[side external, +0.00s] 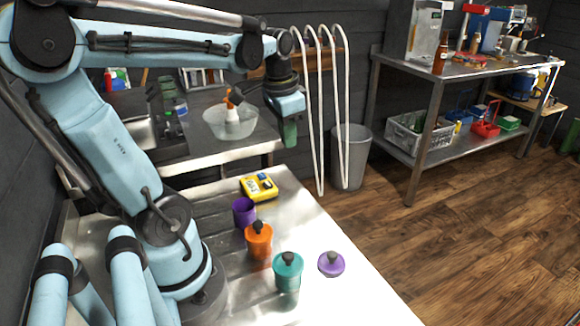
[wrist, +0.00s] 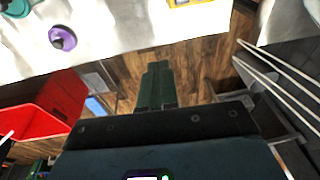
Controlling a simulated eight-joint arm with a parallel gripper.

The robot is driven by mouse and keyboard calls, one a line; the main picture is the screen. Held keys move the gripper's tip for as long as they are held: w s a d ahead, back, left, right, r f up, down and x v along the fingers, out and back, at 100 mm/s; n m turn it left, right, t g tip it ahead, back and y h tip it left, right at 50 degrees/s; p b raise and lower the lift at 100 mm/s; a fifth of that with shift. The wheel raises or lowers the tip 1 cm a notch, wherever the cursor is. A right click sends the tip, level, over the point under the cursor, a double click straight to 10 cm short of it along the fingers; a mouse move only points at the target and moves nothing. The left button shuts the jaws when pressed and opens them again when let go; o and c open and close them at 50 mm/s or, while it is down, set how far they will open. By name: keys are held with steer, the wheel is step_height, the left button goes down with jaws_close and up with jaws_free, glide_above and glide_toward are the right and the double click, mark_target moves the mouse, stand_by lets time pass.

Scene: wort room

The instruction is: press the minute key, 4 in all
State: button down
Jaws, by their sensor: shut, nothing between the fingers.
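A yellow timer (side external: 258,188) with a dark display and small keys lies at the back of the metal table. Which key is the minute key is too small to tell. Only a sliver of the timer (wrist: 186,3) shows at the top edge of the wrist view. My gripper (side external: 290,134) is shut and empty, pointing down, well above the table and apart from the timer. In the side view it appears up and to the right of it. In the wrist view the green fingers (wrist: 157,84) are together, with wooden floor behind them.
A purple cup (side external: 243,213), an orange canister (side external: 259,246) and a teal canister (side external: 288,275) stand in front of the timer. A purple lid (side external: 331,267) lies to their right.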

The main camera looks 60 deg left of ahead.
steer(key=g+h, duration=0.1)
steer(key=g, duration=0.1)
glide_above(269, 183)
steer(key=shift+s+r, duration=0.15)
steer(key=shift+r, duration=0.25)
steer(key=shift+d+f, duration=0.1)
steer(key=shift+f, duration=0.05)
step_height(269, 183, down, 14)
steer(key=shift+r, duration=0.15)
stand_by(0.3)
steer(key=shift+f, duration=0.95)
steer(key=shift+r, duration=0.2)
step_height(269, 183, up, 8)
steer(key=shift+r, duration=0.25)
stand_by(0.3)
